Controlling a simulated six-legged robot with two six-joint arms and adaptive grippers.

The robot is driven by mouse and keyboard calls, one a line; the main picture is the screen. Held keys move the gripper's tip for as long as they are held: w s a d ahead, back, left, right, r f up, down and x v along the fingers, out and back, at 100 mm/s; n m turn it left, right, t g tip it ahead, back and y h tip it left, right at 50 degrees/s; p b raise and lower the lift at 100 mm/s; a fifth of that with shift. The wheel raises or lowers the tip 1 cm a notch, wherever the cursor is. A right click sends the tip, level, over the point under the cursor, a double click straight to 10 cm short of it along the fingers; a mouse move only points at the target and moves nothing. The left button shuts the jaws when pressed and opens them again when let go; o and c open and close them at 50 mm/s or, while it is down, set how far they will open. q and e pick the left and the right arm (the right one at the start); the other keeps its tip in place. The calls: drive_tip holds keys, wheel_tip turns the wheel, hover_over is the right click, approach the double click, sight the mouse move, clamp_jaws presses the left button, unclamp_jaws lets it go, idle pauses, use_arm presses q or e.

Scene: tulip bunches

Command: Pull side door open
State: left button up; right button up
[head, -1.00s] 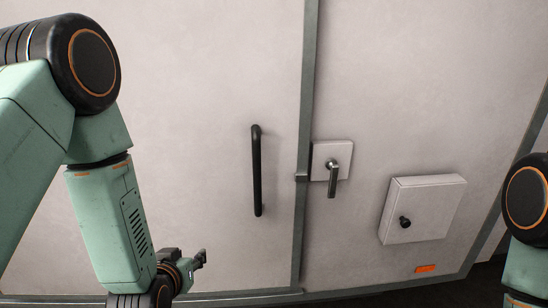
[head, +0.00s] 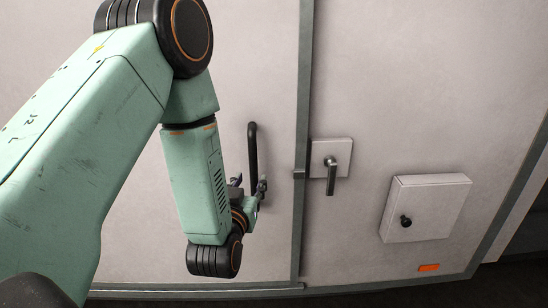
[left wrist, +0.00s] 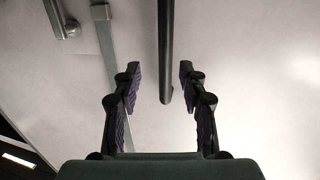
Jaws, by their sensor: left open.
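The pale side door (head: 255,60) fills the left and middle of the head view and appears shut against the grey-green frame. A black vertical bar handle (head: 252,148) is fixed near its right edge. My left gripper (head: 250,187) is at the handle's lower part, partly hidden by my forearm. In the left wrist view my left gripper (left wrist: 160,70) is open, and the bar handle (left wrist: 166,50) shows between its two fingers, with its lower end visible. I cannot tell whether either finger touches it. My right gripper is out of view.
Right of the door's edge is a lever latch (head: 331,176) on a square plate, its lever hanging down. Farther right a white box (head: 425,208) with a black knob sticks out from the wall. An orange label (head: 429,267) sits below it. A sill (head: 200,291) runs along the bottom.

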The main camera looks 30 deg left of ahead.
sight(253, 161)
use_arm(q)
drive_tip(key=shift+w+a+r+t+y, duration=0.15)
drive_tip(key=shift+w+a+r+t, duration=0.1)
drive_tip(key=shift+a+r, duration=0.2)
drive_tip(key=shift+w+a+r+t+y, duration=0.15)
drive_tip(key=shift+a+r+t, duration=0.1)
drive_tip(key=shift+a+r, duration=0.15)
drive_tip(key=x, duration=0.2)
drive_tip(key=p+x, duration=0.1)
drive_tip(key=x, duration=0.2)
drive_tip(key=shift+w+d, duration=0.15)
drive_tip(key=shift+w, duration=0.35)
drive_tip(key=shift+w+a, duration=0.35)
drive_tip(key=shift+d, duration=0.4)
drive_tip(key=shift+w, duration=0.1)
drive_tip(key=shift+c, duration=0.5)
drive_tip(key=shift+a+f, duration=0.1)
drive_tip(key=shift+a, duration=0.2)
drive_tip(key=c, duration=0.4)
drive_tip(key=shift+d, duration=0.15)
clamp_jaws()
